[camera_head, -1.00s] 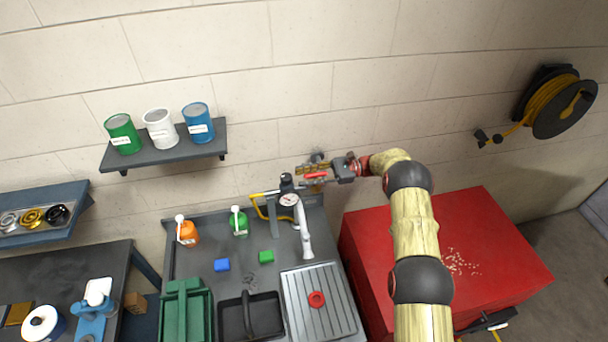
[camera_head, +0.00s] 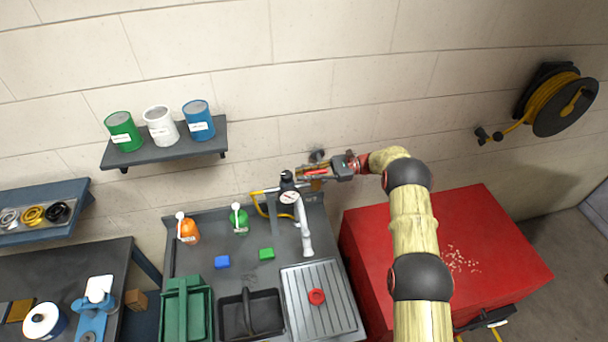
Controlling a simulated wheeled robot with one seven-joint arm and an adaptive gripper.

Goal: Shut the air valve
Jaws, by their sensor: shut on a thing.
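The air valve is on the wall above the back of the workbench, and its red lever (camera_head: 316,172) shows as a short bar lying roughly along the wall. Brass pipework shows close around it, partly hidden by my gripper. My gripper (camera_head: 322,171) reaches in from the right, its dark fingers lying along the lever, and is shut on the red lever. The exact contact between fingers and lever is too small to make out.
A shelf (camera_head: 165,149) with cans is further left. A red cabinet (camera_head: 500,270) stands under my arm. A hose reel (camera_head: 562,104) hangs at right.

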